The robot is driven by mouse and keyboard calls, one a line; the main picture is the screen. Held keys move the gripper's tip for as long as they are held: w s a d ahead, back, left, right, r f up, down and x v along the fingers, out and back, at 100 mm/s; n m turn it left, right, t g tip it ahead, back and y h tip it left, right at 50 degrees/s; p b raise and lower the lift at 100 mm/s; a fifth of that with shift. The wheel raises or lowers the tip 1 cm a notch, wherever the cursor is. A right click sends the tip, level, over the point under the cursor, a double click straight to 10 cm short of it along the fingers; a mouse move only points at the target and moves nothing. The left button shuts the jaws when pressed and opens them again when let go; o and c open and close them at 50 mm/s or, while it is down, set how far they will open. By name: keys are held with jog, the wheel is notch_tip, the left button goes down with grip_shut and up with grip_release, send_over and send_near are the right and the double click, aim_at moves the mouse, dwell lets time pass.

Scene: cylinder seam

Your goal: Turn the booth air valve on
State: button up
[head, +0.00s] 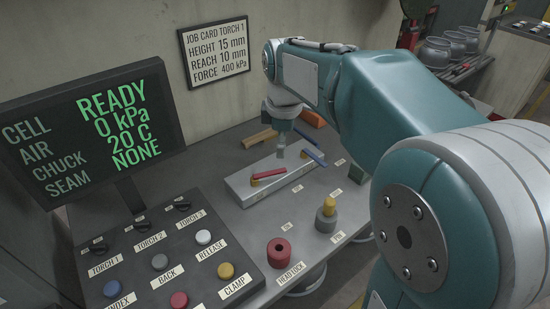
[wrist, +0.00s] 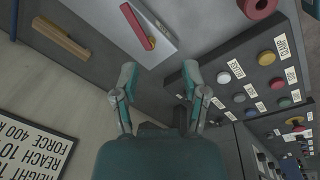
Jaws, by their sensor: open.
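A pale grey block (head: 240,186) on the bench carries a red lever (head: 270,173) with a yellow end and blue levers (head: 309,141) behind it. I cannot read a label naming the booth air valve, so I cannot tell which lever it is. The red lever also shows at the top of the wrist view (wrist: 137,26). My gripper (head: 281,150) hangs over the back part of the block in the head view. In the wrist view its two fingers (wrist: 158,72) are spread apart with nothing between them. The screen (head: 110,120) reads AIR 0 kPa.
A button panel (head: 130,262) with torch knobs stands at the front left. A red head lock ring (head: 281,252) and a yellow-topped grey post (head: 327,214) stand right of it. A wooden bar (head: 260,138) lies behind the block. A job card (head: 217,52) hangs on the wall.

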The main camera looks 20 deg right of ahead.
aim_at(277, 171)
jog(key=w+d+f+n+g, duration=0.1)
jog(key=w+f+n, duration=0.25)
jog(key=w, duration=0.35)
jog(key=shift+n, duration=0.35)
notch_tip(277, 171, down, 11)
jog(key=shift+r, duration=0.15)
jog(key=shift+s, duration=0.1)
grip_shut()
